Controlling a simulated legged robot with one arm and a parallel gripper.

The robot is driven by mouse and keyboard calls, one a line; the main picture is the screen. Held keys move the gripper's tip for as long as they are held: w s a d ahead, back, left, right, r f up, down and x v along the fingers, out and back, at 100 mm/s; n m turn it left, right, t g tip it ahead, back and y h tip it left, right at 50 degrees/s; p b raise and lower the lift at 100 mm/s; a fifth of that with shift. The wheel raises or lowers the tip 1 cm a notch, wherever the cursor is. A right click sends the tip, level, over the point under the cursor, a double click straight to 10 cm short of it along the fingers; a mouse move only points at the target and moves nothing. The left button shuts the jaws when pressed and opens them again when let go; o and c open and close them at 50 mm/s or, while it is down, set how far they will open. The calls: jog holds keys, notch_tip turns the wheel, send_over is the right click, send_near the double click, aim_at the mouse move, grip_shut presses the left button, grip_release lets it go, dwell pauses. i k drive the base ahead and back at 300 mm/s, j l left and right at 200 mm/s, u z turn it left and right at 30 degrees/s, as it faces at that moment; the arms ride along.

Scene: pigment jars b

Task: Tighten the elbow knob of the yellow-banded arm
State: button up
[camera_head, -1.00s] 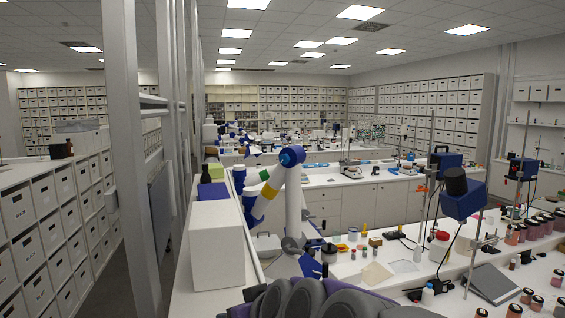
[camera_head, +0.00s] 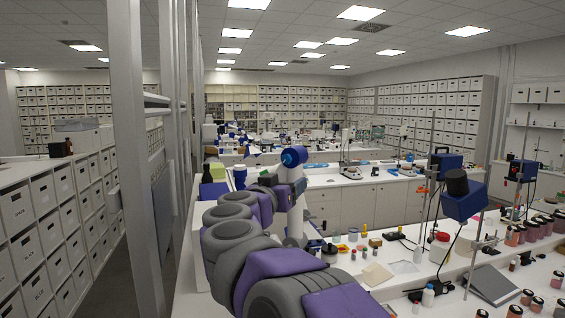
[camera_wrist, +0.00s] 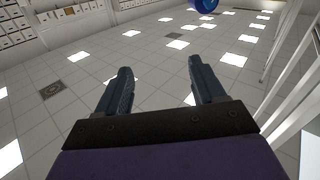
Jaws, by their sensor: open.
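The yellow-banded arm is mostly hidden behind my own arm in the head view. Its round blue elbow joint (camera_head: 294,156) shows above my arm, and part of its white lower column (camera_head: 294,226) shows below. The yellow band is hidden, and I cannot make out a separate knob. My gripper (camera_wrist: 160,66) is open, with nothing between its two dark fingers in the wrist view. A round blue part (camera_wrist: 205,4), perhaps the elbow, is cut off at that view's top edge, beyond the fingertips and apart from them.
A white bench (camera_head: 420,262) with jars, bottles and a grey slab (camera_head: 494,284) extends to the right. A blue stirrer with a black top (camera_head: 461,197) stands on a rod there. Grey posts (camera_head: 135,150) rise on the left. The wrist view is mostly ceiling tiles and lights.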

aim_at(287, 159)
jog(key=i+j, duration=0.15)
jog(key=i, duration=0.35)
jog(key=i+j, duration=0.15)
jog(key=i, duration=0.35)
